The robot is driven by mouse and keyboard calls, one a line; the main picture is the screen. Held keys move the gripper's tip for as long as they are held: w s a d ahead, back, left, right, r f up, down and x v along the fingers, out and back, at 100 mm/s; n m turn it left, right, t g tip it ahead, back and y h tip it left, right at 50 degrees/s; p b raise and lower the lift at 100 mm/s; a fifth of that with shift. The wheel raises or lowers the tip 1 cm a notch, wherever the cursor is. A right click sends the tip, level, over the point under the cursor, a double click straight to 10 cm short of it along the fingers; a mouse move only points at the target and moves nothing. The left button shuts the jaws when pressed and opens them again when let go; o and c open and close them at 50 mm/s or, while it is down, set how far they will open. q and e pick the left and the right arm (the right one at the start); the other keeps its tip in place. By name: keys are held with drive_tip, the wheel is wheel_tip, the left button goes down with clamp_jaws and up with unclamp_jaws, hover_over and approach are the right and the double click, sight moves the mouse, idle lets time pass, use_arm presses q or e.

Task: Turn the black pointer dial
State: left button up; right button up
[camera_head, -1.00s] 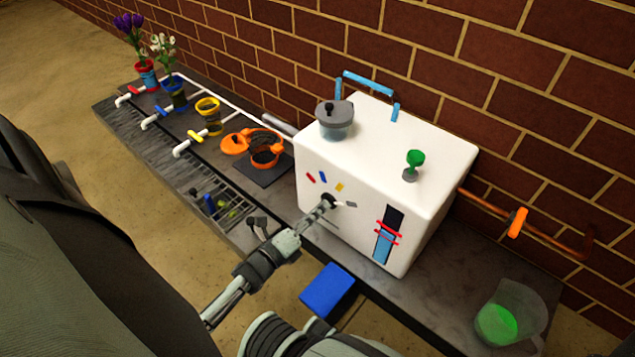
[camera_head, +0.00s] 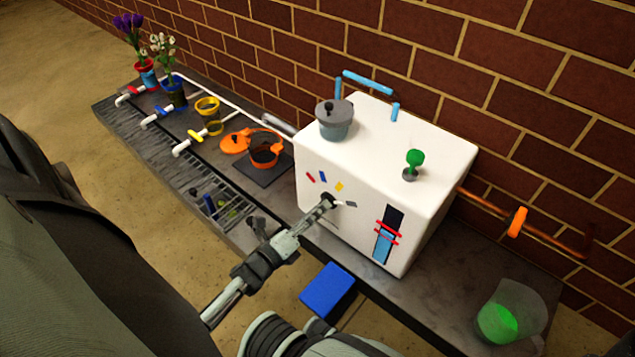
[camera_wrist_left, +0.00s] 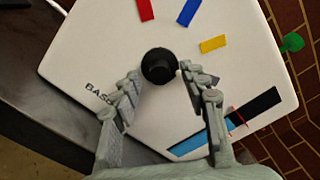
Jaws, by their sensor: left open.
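The black pointer dial (camera_wrist_left: 157,65) sits on the front face of the white machine (camera_wrist_left: 75,55). Red, blue, yellow and grey marks are set around it, with partly covered lettering beside it. My left gripper (camera_wrist_left: 157,82) is open, with its fingertips on either side of the dial's near edge. I cannot tell if they touch it. In the head view my left gripper (camera_head: 325,204) reaches the machine's front (camera_head: 320,230) and hides most of the dial. Which way the dial points is not clear. My right gripper is not in view.
A grey lidded pot (camera_head: 334,125) and a green knob (camera_head: 414,160) are on the machine's top. A blue block (camera_head: 328,290) lies in front below. A green-filled beaker (camera_head: 500,318) stands at right, near an orange valve (camera_head: 517,222). An orange pot (camera_head: 265,155) stands left.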

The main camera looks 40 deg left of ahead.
use_arm(q)
drive_tip(key=s, duration=1.1)
drive_tip(key=shift+s+a, duration=0.25)
drive_tip(key=shift+a, duration=0.2)
